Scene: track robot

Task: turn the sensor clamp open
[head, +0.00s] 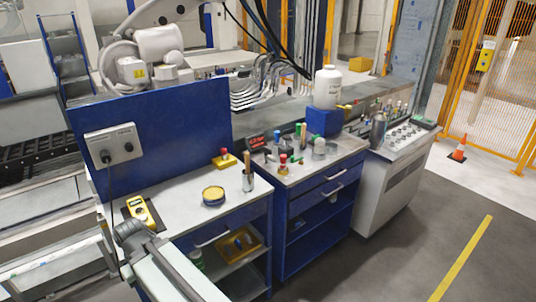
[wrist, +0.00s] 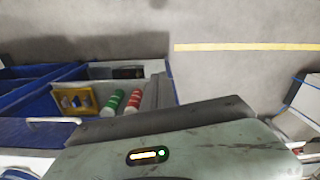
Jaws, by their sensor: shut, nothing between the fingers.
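I cannot single out the sensor clamp in either view. A small yellow block with a red knob (head: 223,158) stands on the white bench at the back, by the blue panel. Several small fittings with red, green and dark tops, one with a red top (head: 283,160), stand on the grey bench further right; they are too small to tell apart. Parts of my own pale green and dark grey body fill the bottom of both views. I make out no gripper fingers in either view.
The white bench (head: 175,190) carries a yellow meter (head: 141,212), a round yellow tin (head: 213,196) and a tool cup (head: 248,181). A white bottle (head: 328,87) stands on a blue block (head: 323,121). An orange cone (head: 459,149) stands at right. The floor right of the cabinets is clear.

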